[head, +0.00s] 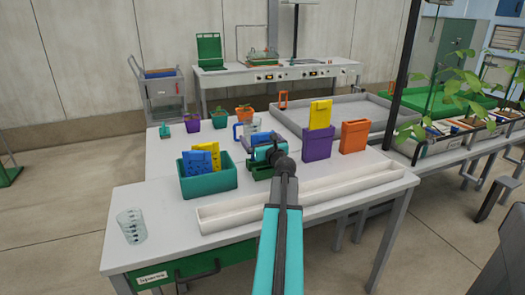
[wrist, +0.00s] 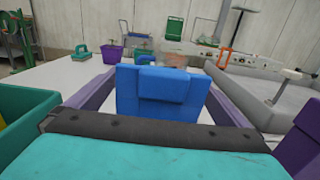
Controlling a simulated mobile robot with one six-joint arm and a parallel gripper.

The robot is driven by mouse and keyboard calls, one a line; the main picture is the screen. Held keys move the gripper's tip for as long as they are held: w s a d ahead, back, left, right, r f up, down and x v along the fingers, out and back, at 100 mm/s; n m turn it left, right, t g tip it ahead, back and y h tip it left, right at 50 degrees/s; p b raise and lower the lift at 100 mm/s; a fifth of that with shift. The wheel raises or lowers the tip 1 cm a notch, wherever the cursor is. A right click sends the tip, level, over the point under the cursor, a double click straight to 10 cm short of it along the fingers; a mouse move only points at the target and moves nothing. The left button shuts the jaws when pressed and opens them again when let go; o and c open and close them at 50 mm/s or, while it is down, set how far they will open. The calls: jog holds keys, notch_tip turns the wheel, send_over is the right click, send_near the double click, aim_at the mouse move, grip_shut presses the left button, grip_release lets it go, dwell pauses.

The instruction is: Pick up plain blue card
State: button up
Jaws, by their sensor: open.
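A plain blue card (wrist: 150,105) with a raised flap at its top stands upright in the middle of the wrist view. My gripper (wrist: 160,78) is open, with one purple finger on each side of the card. I cannot tell whether either finger touches it. In the head view my gripper (head: 264,148) is over the middle of the white table, and it and my arm largely hide the card.
A purple holder (head: 317,147) with a yellow card (head: 320,114) and an orange holder (head: 355,137) stand to the right. A long white trough (head: 300,196) lies in front. A clear beaker (head: 131,226) is at front left. Small potted plants (head: 219,118) stand behind.

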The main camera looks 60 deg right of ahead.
jog(key=c, duration=1.1)
jog(key=shift+r+p, duration=1.3)
jog(key=shift+r, duration=3.75)
